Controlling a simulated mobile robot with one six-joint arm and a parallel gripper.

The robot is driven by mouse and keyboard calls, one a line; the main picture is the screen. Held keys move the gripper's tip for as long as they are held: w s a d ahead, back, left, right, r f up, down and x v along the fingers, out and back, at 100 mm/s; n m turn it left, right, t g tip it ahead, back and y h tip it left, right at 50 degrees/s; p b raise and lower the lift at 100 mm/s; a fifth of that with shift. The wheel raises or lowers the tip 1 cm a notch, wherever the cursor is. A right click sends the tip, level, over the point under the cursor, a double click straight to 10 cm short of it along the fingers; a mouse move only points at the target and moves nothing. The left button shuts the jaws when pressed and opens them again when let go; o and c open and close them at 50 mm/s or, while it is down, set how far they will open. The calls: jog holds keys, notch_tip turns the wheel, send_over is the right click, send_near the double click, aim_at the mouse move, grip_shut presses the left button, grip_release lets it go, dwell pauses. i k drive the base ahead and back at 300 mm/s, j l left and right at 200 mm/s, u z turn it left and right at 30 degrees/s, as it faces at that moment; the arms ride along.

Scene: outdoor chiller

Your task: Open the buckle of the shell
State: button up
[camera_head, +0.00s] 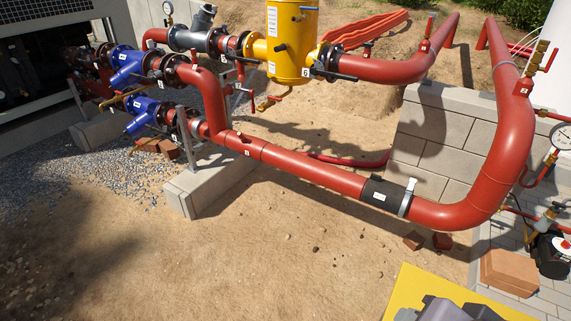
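A black sleeve (378,193) with a small white label is wrapped around the lower red pipe, right of the picture's middle; it appears to be the shell. At its right end a light grey band (406,201) goes around the pipe, with a pale tab (412,185) sticking up at its top. This looks like the buckle; whether it is latched is too small to tell. The far side of the sleeve is hidden. My gripper is not in view.
Red pipe (310,173) runs left and right of the sleeve and bends up at right. A block wall (445,140) stands behind. Bricks (510,271) and a gauge (562,136) are at right. Sandy ground (270,260) in front is open. A yellow tank (291,45) stands behind.

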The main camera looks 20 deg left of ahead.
aim_at(413, 181)
jog(key=i+j+u, duration=0.15)
jog(key=j+u, duration=0.15)
jog(key=i+j+u, duration=0.25)
jog(key=j, duration=0.15)
jog(key=i+j+u, duration=0.15)
jog(key=j+u, duration=0.15)
jog(key=i+l+z, duration=0.15)
jog(key=i+z, duration=0.75)
jog(key=i+j+z, duration=0.25)
jog(key=i+z, duration=0.25)
jog(key=i+j+z, duration=0.9)
jog(key=i+l+u, duration=0.4)
jog(key=l, duration=0.2)
jog(key=k+j, duration=0.05)
jog(key=k, duration=0.05)
